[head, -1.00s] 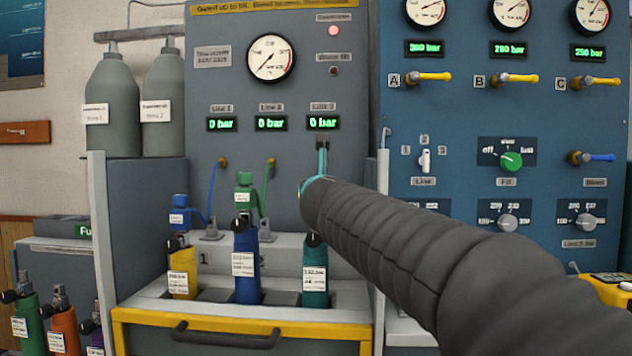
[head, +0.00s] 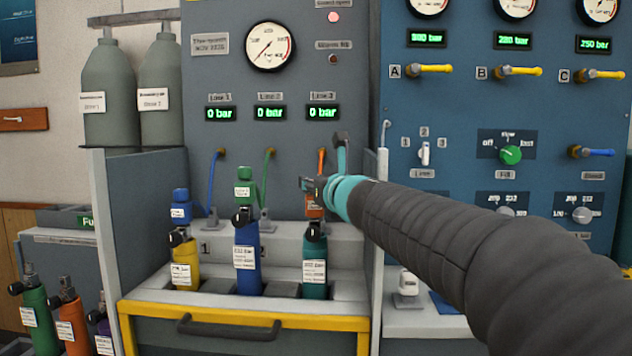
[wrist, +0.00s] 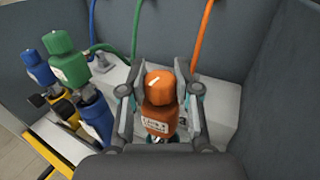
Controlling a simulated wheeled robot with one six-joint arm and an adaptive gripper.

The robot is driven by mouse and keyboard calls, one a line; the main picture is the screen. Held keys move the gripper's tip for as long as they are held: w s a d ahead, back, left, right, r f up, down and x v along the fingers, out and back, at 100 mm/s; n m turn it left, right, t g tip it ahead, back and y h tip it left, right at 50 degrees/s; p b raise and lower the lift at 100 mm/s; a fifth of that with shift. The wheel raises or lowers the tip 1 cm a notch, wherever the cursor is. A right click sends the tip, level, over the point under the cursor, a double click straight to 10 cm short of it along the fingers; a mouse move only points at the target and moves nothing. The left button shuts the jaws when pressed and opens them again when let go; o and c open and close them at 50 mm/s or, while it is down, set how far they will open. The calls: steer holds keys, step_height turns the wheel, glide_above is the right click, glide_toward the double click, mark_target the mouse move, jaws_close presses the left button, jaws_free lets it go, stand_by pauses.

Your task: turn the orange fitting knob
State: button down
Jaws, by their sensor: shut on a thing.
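The orange fitting knob (wrist: 159,84) shows between my gripper's two fingers in the wrist view, with its labelled orange body below it. My gripper (wrist: 158,95) is shut on it, one finger on each side. In the head view my gripper (head: 312,187) comes in from the right and hides most of the orange fitting (head: 314,211). The fitting sits above the teal cylinder (head: 315,275) in the right bay. An orange hose (head: 321,162) rises behind it to the panel.
The green fitting (wrist: 67,58) and blue fitting (wrist: 36,68) stand to the left, above the blue cylinder (head: 247,270) and yellow cylinder (head: 184,268). Grey side walls, including the right divider (head: 372,250), enclose the bays. A blue control panel (head: 455,110) stands at right.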

steer(key=c, duration=0.8)
jaws_free()
steer(key=shift+v, duration=6)
